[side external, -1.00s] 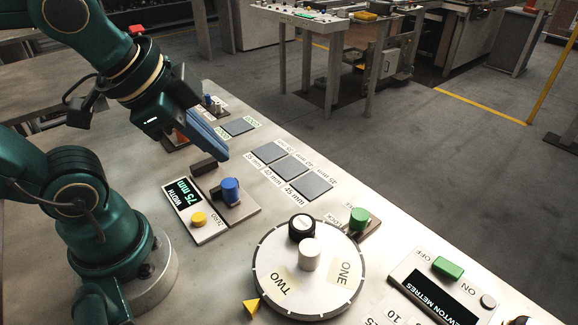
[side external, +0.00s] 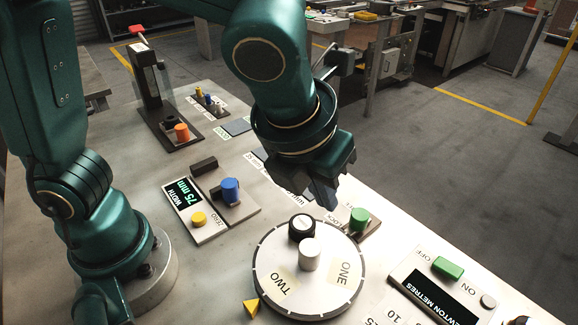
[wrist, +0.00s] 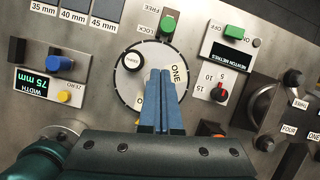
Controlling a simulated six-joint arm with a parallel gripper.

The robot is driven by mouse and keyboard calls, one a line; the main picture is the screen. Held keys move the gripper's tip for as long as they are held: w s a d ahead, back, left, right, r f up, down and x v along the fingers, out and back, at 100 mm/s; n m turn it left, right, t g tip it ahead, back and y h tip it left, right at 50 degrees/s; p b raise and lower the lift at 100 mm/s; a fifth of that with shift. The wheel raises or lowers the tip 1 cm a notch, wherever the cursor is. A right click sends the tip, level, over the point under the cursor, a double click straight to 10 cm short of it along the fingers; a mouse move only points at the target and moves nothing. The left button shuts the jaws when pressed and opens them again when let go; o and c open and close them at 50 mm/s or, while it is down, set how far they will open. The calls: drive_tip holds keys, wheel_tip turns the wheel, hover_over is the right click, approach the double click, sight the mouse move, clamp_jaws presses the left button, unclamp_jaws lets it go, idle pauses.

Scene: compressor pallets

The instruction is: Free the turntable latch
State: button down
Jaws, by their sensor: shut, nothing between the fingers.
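The turntable (side external: 268,245) is a round pale disc with ONE and TWO labels; it also shows in the wrist view (wrist: 124,88). Beside its rim stands the latch, a green knob (side external: 359,219) on a dark base, with LOCK and FREE labels; the wrist view shows the green knob (wrist: 168,24) near the top. I cannot tell clearly which end it sits at. My gripper (side external: 325,197) is shut and empty, pointing down above the table behind the turntable, left of the green knob and apart from it. In the wrist view its fingertips (wrist: 160,74) overlap the disc.
A black knob (side external: 301,228) and a white knob (side external: 309,255) stand up from the turntable. A blue knob (side external: 230,190) and the width display (side external: 181,194) are to the left. The newton metres panel (side external: 438,297) with a green switch (side external: 448,267) is to the right.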

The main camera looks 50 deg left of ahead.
sight(365, 214)
drive_tip(key=shift+s+d+f+m, duration=0.3)
drive_tip(key=shift+s+d+f, duration=0.2)
drive_tip(key=shift+s+d, duration=0.1)
drive_tip(key=shift+w, duration=0.1)
drive_tip(key=x, duration=0.9)
drive_tip(key=shift+f, duration=0.2)
drive_tip(key=w, duration=0.3)
drive_tip(key=shift+a+f, duration=0.25)
drive_tip(key=shift+f, duration=0.05)
drive_tip(key=shift+w+a, duration=0.1)
drive_tip(key=shift+w, duration=0.45)
drive_tip(key=shift+w, duration=0.1)
drive_tip(key=shift+w, duration=1.75)
